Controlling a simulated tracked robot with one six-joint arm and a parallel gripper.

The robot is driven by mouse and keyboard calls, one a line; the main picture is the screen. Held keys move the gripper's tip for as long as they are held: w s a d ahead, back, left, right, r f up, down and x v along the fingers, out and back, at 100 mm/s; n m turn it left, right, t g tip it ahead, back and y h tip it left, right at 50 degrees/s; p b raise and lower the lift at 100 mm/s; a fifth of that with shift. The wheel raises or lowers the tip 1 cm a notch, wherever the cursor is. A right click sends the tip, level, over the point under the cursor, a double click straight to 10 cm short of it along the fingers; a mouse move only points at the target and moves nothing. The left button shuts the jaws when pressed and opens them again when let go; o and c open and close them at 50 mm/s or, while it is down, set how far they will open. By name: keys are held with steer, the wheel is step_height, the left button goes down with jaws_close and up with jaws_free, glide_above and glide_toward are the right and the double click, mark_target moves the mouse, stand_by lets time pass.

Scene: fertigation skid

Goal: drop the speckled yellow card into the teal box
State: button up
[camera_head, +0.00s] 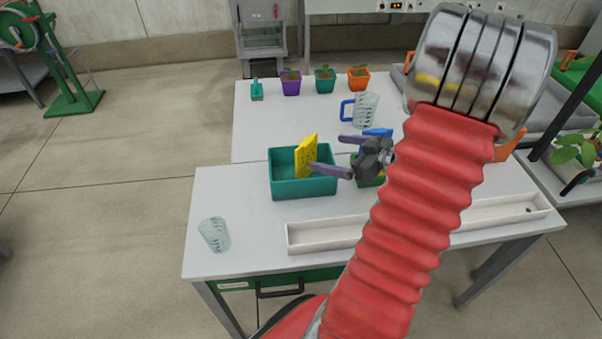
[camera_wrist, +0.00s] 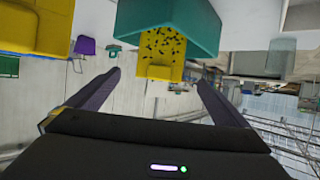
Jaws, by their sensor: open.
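The speckled yellow card (camera_head: 306,153) stands tilted in the teal box (camera_head: 305,189), its upper part sticking out above the rim. In the wrist view the card (camera_wrist: 164,46) shows dark specks and a plain yellow tab, with the teal box (camera_wrist: 190,22) around its other end. My gripper (camera_head: 327,153) is open and empty, just right of the card in the head view. In the wrist view my gripper's two fingers (camera_wrist: 160,80) are spread wide, with a gap on either side of the card. The card's lower end is hidden inside the box.
A long white trough (camera_head: 345,232) lies along the table front. A clear cup (camera_head: 214,234) stands front left, and a blue-handled jug (camera_head: 363,109) behind the gripper. Several potted plants line the back. A green container (camera_head: 368,172) is partly hidden by my gripper.

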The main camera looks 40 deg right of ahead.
steer(key=shift+v, duration=1.85)
steer(key=w+r+g+h, duration=0.1)
steer(key=w+r+h, duration=0.55)
steer(key=w, duration=0.35)
steer(key=w+a+r+m+g+h, duration=0.1)
steer(key=a+r+m+g+h, duration=0.1)
steer(key=a+r, duration=0.5)
steer(key=s+a+g+y, duration=0.1)
steer(key=s+a+y, duration=0.1)
steer(key=s+a, duration=0.3)
steer(key=s+a+f+g+y, duration=0.1)
steer(key=s+a, duration=0.4)
steer(key=a, duration=0.9)
steer(key=s+a+g+y, duration=0.2)
steer(key=s+a, duration=0.3)
steer(key=a, duration=0.4)
steer(key=shift+a+f+g+y, duration=0.25)
steer(key=shift+a+g+y, duration=0.1)
steer(key=shift+g+y, duration=0.1)
